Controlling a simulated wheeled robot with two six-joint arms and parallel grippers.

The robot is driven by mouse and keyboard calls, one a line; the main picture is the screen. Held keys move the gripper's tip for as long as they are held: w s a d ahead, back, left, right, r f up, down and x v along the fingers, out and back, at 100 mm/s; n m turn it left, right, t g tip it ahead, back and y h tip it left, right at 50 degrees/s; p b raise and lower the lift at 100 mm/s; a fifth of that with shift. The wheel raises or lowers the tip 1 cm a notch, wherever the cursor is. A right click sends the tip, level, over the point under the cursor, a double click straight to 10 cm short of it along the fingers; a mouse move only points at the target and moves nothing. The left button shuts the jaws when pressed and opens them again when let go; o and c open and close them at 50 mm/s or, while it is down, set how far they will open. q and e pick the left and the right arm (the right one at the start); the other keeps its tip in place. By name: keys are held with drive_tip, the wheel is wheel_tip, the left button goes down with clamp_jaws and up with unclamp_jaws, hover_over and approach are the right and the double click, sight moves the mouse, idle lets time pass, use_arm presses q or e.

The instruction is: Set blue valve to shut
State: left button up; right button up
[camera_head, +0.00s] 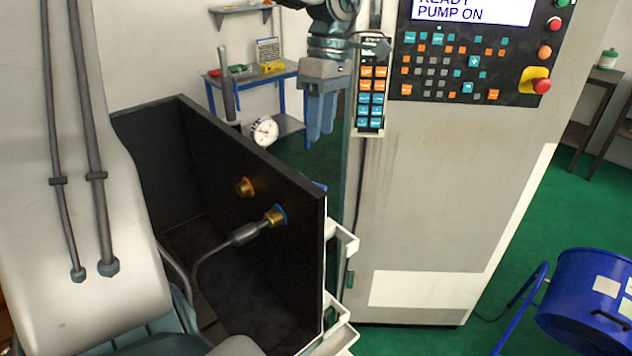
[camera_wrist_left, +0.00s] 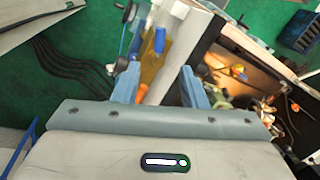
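A small blue part (camera_head: 320,186), which may be the blue valve, just shows over the right edge of the black panel; the rest of it is hidden behind the panel. In the left wrist view a blue handle-like part (camera_wrist_left: 160,40) stands upright beyond the fingers, beside orange parts; its exact setting cannot be told. My left gripper (camera_head: 320,122) hangs fingers-down above and behind the panel's edge, apart from the blue part. Its two blue fingers also show in the left wrist view (camera_wrist_left: 158,88), spread apart with nothing clearly held between them. My right gripper is out of view.
The black panel (camera_head: 290,185) carries brass fittings with an orange ring (camera_head: 243,187) and a blue ring (camera_head: 276,215); a hose joins the latter. The machine cabinet (camera_head: 440,190) is close right. A blue drum (camera_head: 585,290) stands lower right.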

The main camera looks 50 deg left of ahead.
sight(315, 183)
use_arm(q)
drive_tip(key=f, duration=0.3)
drive_tip(key=s+f+p, duration=0.1)
drive_tip(key=f, duration=0.3)
drive_tip(key=s+f+p, duration=0.1)
drive_tip(key=f, duration=0.2)
drive_tip(key=shift+d+f, duration=0.15)
drive_tip(key=shift+d, duration=0.15)
